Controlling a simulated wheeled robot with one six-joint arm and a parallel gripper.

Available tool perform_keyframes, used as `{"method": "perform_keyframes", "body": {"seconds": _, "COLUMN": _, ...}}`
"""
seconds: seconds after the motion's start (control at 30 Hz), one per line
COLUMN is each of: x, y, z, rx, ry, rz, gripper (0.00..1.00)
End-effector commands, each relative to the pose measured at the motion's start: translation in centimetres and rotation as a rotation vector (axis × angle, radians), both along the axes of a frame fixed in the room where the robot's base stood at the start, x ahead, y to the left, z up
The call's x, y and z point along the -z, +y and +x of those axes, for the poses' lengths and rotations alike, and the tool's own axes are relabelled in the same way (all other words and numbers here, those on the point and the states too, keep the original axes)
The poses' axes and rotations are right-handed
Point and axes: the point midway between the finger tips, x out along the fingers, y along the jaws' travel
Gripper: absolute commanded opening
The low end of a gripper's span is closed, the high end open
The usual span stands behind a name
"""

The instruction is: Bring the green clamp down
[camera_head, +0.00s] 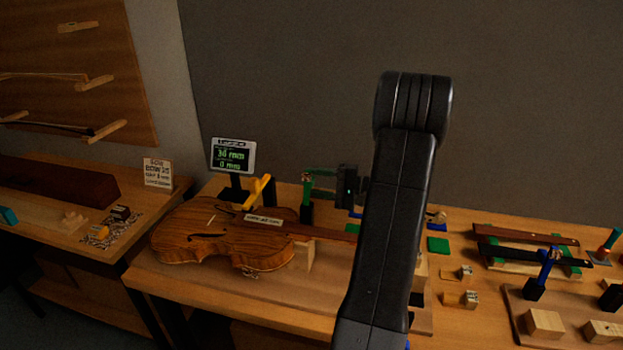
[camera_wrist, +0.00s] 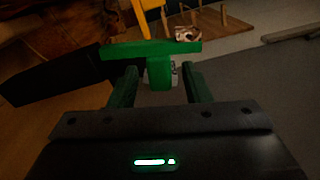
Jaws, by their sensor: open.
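The green clamp (camera_head: 306,186) stands upright in a black holder (camera_head: 306,213) behind the violin's neck in the head view. In the wrist view the green clamp (camera_wrist: 152,50) shows as a wide bar with a stem below it. My gripper (camera_head: 320,183) is just right of the clamp in the head view. In the wrist view my gripper (camera_wrist: 158,78) is open, with one finger on each side of the stem. Gaps show between fingers and stem, and I see no grip on it.
The violin (camera_head: 225,237) lies on the bench in front. A yellow clamp (camera_head: 258,192) and a screen (camera_head: 233,156) stand left of the green clamp. A blue clamp (camera_head: 548,266) and dark wooden fingerboards (camera_head: 525,235) are at the right. My arm hides the bench's middle.

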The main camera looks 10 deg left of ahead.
Motion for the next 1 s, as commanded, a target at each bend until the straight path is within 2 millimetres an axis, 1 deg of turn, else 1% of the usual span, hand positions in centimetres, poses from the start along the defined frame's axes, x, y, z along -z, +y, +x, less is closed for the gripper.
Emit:
{"method": "perform_keyframes", "body": {"seconds": 0.03, "x": -0.1, "y": 0.5, "z": 0.0, "rx": -0.001, "ry": 0.001, "rz": -0.001, "gripper": 0.44}}
{"method": "perform_keyframes", "body": {"seconds": 0.17, "x": 0.0, "y": 1.3, "z": 0.0, "rx": -0.001, "ry": 0.001, "rz": 0.000, "gripper": 0.44}}
{"method": "perform_keyframes", "body": {"seconds": 0.43, "x": 0.0, "y": 1.4, "z": 0.0, "rx": 0.000, "ry": 0.001, "rz": 0.000, "gripper": 0.44}}
{"method": "perform_keyframes", "body": {"seconds": 0.47, "x": 0.1, "y": 1.4, "z": 0.0, "rx": 0.000, "ry": 0.001, "rz": 0.000, "gripper": 0.42}}
{"method": "perform_keyframes", "body": {"seconds": 0.5, "x": 0.1, "y": 1.4, "z": 0.0, "rx": 0.000, "ry": 0.001, "rz": 0.000, "gripper": 0.34}}
{"method": "perform_keyframes", "body": {"seconds": 0.67, "x": 0.0, "y": 1.4, "z": 0.0, "rx": 0.000, "ry": 0.001, "rz": 0.000, "gripper": 0.02}}
{"method": "perform_keyframes", "body": {"seconds": 0.7, "x": 0.0, "y": 1.4, "z": 0.0, "rx": 0.000, "ry": 0.001, "rz": 0.000, "gripper": 0.00}}
{"method": "perform_keyframes", "body": {"seconds": 0.87, "x": 0.1, "y": 1.4, "z": 0.0, "rx": 0.000, "ry": -0.001, "rz": 0.000, "gripper": 0.00}}
{"method": "perform_keyframes", "body": {"seconds": 1.0, "x": 0.2, "y": 1.8, "z": 0.0, "rx": 0.000, "ry": -0.015, "rz": -0.001, "gripper": 0.00}}
